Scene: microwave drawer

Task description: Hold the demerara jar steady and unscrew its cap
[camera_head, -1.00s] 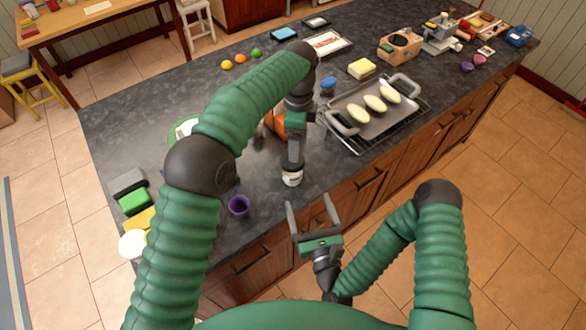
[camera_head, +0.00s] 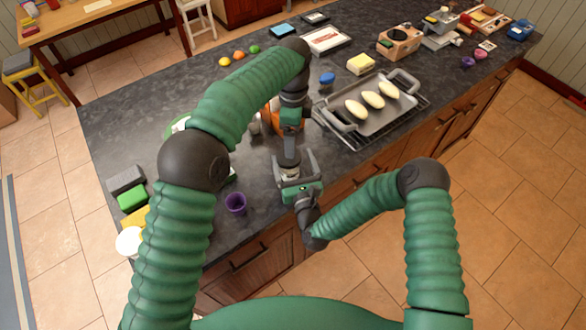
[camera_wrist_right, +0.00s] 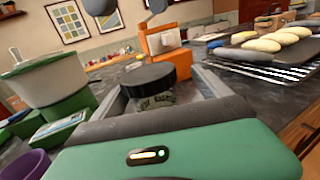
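The demerara jar (camera_wrist_right: 158,101) shows in the right wrist view, upright, with a wide dark cap (camera_wrist_right: 149,76) and a pale printed label. In the head view the grippers mostly hide it near the counter's front edge. My right gripper (camera_head: 296,165) is open, its two grey fingers on either side of the jar, with a gap visible on the right side. My left gripper (camera_head: 288,158) points down over the jar. Its two dark fingertips show apart above the cap at the top of the right wrist view (camera_wrist_right: 127,6).
A purple cup (camera_head: 235,203) stands left of the jar. An orange object (camera_wrist_right: 162,40) stands behind it, and a green-and-white container (camera_wrist_right: 50,82) is at left. A grey tray (camera_head: 378,116) with pale loaves on a rack lies to the right. Sponges (camera_head: 132,197) lie at the left edge.

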